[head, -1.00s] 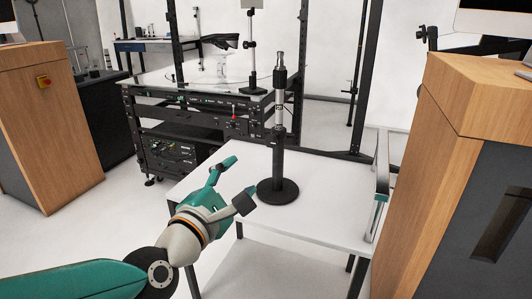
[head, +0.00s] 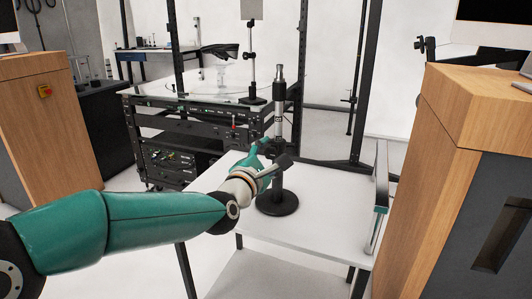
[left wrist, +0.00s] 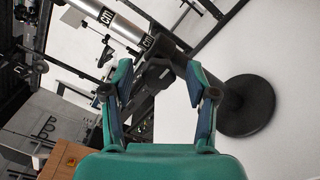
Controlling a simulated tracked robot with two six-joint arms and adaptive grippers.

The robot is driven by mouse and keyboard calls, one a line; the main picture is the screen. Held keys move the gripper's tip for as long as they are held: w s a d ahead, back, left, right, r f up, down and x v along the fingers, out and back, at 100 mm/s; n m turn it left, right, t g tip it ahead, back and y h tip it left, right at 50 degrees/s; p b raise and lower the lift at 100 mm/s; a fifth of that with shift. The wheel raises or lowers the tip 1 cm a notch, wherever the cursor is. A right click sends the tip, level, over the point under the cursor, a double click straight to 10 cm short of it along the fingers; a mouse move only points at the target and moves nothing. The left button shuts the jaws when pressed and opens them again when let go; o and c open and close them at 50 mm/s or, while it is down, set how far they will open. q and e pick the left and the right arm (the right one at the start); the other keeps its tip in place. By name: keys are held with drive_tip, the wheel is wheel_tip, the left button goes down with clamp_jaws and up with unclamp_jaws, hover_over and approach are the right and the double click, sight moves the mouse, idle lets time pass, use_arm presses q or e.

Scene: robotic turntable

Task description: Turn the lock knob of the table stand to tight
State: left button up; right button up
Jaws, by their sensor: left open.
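The table stand (head: 277,204) is upright on a white table, with a round black base, a black lower tube and a silver upper tube. It also shows tilted in the left wrist view, with its base (left wrist: 246,106) at the right. My left gripper (head: 275,152) is at the stand's mid height, by the joint between black and silver tubes. In the left wrist view the fingers of my left gripper (left wrist: 158,76) are apart, with a dark collar part (left wrist: 166,48) beyond them. My right gripper is out of view.
The white table (head: 325,225) has free room around the stand and a metal rail (head: 381,195) at its right edge. A wooden cabinet (head: 455,150) stands close on the right. A black equipment rack (head: 185,125) with a glass top is behind.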

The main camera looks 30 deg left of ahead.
use_arm(q)
drive_tip(key=shift+w, duration=0.3)
